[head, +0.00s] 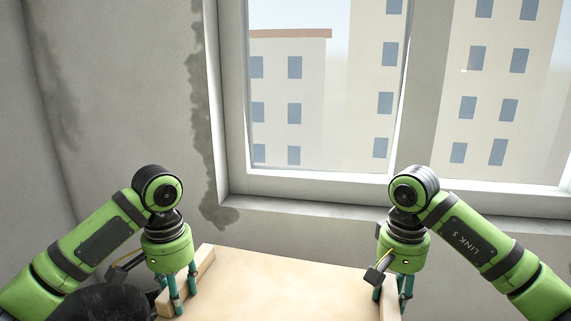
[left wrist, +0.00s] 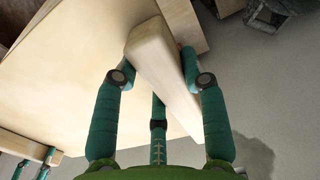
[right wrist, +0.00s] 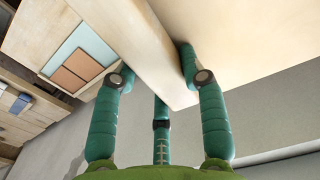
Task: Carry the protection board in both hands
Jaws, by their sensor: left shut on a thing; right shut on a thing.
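The protection board (head: 275,285) is a pale wooden panel with a raised wooden bar along its left and right sides. It lies between my two arms, low in the head view, below the window. My left gripper (head: 178,295) is shut on the left bar (head: 203,265); in the left wrist view the teal fingers straddle that bar (left wrist: 160,65). My right gripper (head: 390,290) is shut on the right bar; in the right wrist view its fingers straddle the bar (right wrist: 140,50). The board's near edge is cut off in the head view.
A white-framed window (head: 300,190) with a sill stands in the grey, stained wall (head: 120,100) ahead. The right wrist view shows wooden surfaces with a light-blue panel (right wrist: 78,50) and brown tiles (right wrist: 83,67) at left. Bare grey floor (left wrist: 270,90) shows in the left wrist view.

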